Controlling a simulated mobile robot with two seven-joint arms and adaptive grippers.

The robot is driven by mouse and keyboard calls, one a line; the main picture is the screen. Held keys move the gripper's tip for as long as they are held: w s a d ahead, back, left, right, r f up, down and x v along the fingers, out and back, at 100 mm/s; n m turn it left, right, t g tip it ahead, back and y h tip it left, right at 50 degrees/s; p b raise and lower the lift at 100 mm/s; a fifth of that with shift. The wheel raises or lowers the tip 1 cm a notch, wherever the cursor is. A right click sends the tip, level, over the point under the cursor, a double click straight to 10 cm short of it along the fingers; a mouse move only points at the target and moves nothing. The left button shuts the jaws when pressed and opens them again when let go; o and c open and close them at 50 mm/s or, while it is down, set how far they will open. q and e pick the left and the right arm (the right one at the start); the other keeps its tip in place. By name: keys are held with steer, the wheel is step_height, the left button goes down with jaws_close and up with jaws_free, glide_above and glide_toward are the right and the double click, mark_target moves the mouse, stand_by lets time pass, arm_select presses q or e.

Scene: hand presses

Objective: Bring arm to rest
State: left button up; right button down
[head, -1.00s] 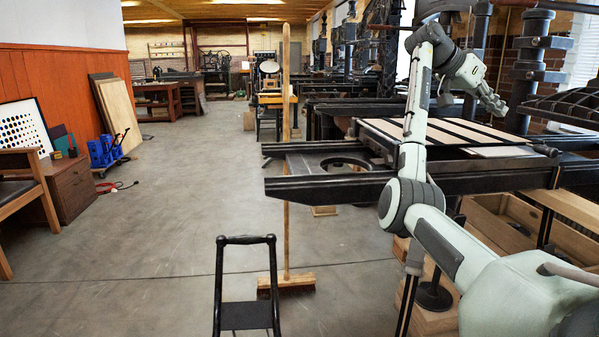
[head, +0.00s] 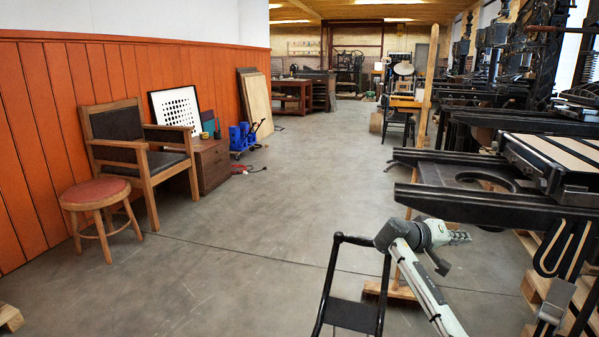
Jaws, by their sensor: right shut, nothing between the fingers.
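My right arm comes in from the bottom edge and bends at a dark grey joint. Its gripper (head: 462,238) points to the right, low in front of the black press. The gripper is small in the picture; it is shut and holds nothing. The black press bed (head: 470,205) lies above and to the right of it, and a gap between the two is hard to judge. My left arm and gripper are not in view.
A black-framed cart handle (head: 350,312) stands left of my arm. A wooden broom (head: 427,100) stands behind the arm. A red stool (head: 95,194), an armchair (head: 120,150) and a cabinet (head: 213,163) line the orange wall. The middle floor is clear.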

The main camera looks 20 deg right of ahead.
steer(key=w+a+f+n+t+y, duration=0.3)
steer(key=w+a+f+t+y, duration=0.15)
steer(key=w+a, duration=0.3)
steer(key=w+a+f+n+t+y, duration=0.3)
steer(key=w+a+t+y, duration=0.1)
steer(key=w+a+y, duration=0.3)
steer(key=s+a+f+n+g, duration=0.15)
steer(key=s+a+f, duration=0.25)
steer(key=s+f, duration=0.5)
steer(key=s+a+f+g, duration=0.2)
steer(key=s+a+f, duration=0.2)
steer(key=s+f, duration=0.6)
steer(key=s+a+f+g, duration=0.1)
steer(key=s+a+f, duration=0.1)
steer(key=s+f, duration=0.3)
steer(key=s+a+f+g+y, duration=0.1)
steer(key=s+f, duration=0.4)
steer(key=s, duration=0.7)
steer(key=s+a+f+g, duration=0.2)
steer(key=s+f, duration=0.3)
steer(key=s, duration=0.4)
steer(key=shift+s+a+f+y, duration=0.15)
steer(key=shift+a+y, duration=0.2)
steer(key=shift+a, duration=0.35)
